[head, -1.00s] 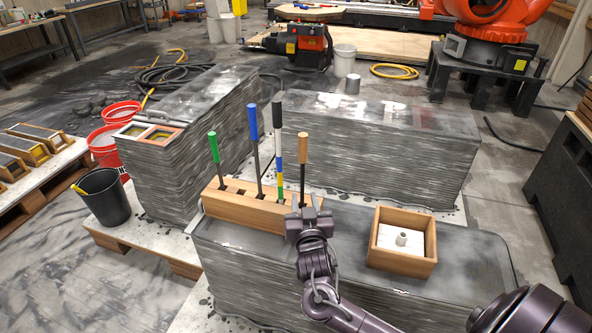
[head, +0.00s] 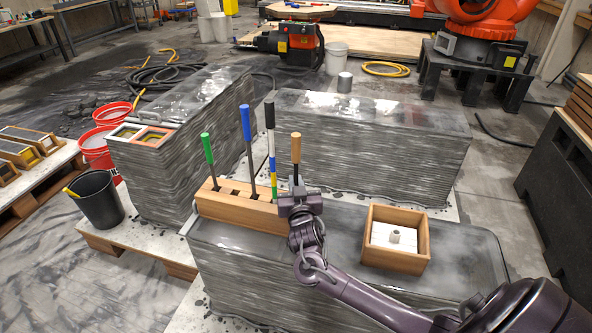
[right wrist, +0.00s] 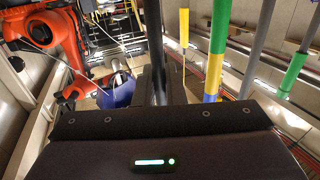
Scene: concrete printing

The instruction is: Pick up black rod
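A wooden rack (head: 240,212) on the near grey block holds several upright rods. A rod with a black top (head: 270,115) has white, blue, yellow and green bands below. To its right stands a dark rod with a tan handle (head: 296,148). My right gripper (head: 298,196) is at the rack's right end, in front of the tan-handled rod's lower shaft, which it hides. In the right wrist view a dark rod (right wrist: 153,40) runs down to the dark fingers; whether they touch it is unclear. My left gripper is not in view.
Rods with green (head: 207,148) and blue (head: 246,122) handles stand left in the rack. A wooden box (head: 395,262) with a white insert and small cylinder sits right of my gripper. Other large layered blocks stand behind and left.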

